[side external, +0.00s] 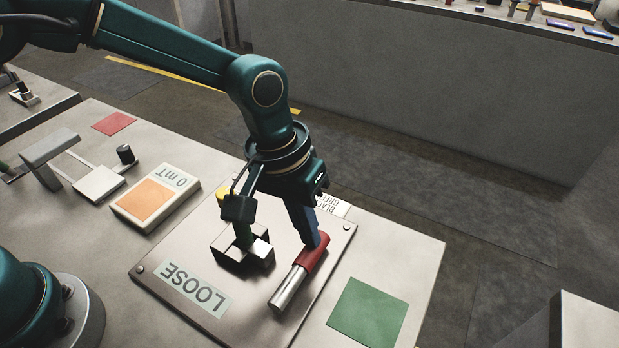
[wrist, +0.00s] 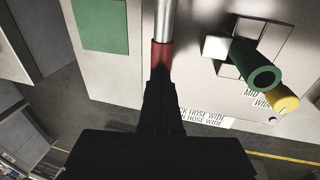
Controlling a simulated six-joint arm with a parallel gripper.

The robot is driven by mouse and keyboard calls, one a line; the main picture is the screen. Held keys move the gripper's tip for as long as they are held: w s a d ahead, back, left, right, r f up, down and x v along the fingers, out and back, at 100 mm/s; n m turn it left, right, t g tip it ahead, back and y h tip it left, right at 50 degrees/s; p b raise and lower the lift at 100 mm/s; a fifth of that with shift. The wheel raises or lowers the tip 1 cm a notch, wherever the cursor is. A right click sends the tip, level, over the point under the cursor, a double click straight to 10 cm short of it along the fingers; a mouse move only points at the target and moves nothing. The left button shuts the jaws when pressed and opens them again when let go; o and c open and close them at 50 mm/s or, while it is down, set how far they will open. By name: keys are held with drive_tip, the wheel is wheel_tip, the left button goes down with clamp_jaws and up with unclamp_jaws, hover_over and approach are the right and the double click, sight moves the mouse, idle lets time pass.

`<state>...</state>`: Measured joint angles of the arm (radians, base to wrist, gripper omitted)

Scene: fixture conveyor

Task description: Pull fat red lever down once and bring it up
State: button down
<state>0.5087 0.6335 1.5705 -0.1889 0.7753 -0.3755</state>
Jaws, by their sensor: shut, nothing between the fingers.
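The fat red lever is a silver rod with a thick red sleeve (side external: 314,253) on the metal panel. It slants across the panel's right part in the side view, silver end toward the front. In the wrist view the red sleeve (wrist: 161,54) is straight ahead, its near part hidden by my fingers. My gripper (side external: 313,241) is shut and empty, its fingertips at the far end of the red sleeve. It also shows dark in the wrist view (wrist: 161,78). I cannot tell whether the fingertips touch the sleeve.
A green handle (side external: 243,236) rises from a pale block left of the lever; a yellow handle (wrist: 284,99) is beside it. The panel carries a LOOSE label (side external: 195,288). A green square (side external: 367,312) lies right of the panel. An orange-faced meter (side external: 146,202) stands left.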

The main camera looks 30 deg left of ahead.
drive_tip(key=shift+f, duration=0.1)
drive_tip(key=w+v, duration=0.1)
drive_tip(key=v, duration=1.3)
drive_tip(key=shift+w, duration=0.35)
drive_tip(key=c, duration=1.2)
unclamp_jaws()
drive_tip(key=shift+c, duration=0.2)
drive_tip(key=o, duration=0.6)
drive_tip(key=shift+w+d+f, duration=0.15)
drive_tip(key=shift+w+d, duration=0.05)
drive_tip(key=shift+w, duration=0.15)
drive_tip(key=shift+c, duration=0.2)
drive_tip(key=shift+o, duration=0.5)
drive_tip(key=shift+x, duration=1.2)
drive_tip(key=shift+g, duration=0.5)
drive_tip(key=f, duration=0.4)
drive_tip(key=s+d+f, duration=0.1)
drive_tip(key=f, duration=0.3)
drive_tip(key=s+d+f, duration=0.1)
drive_tip(key=f, duration=0.3)
drive_tip(key=shift+d+f, duration=0.15)
drive_tip(key=shift+f, duration=0.45)
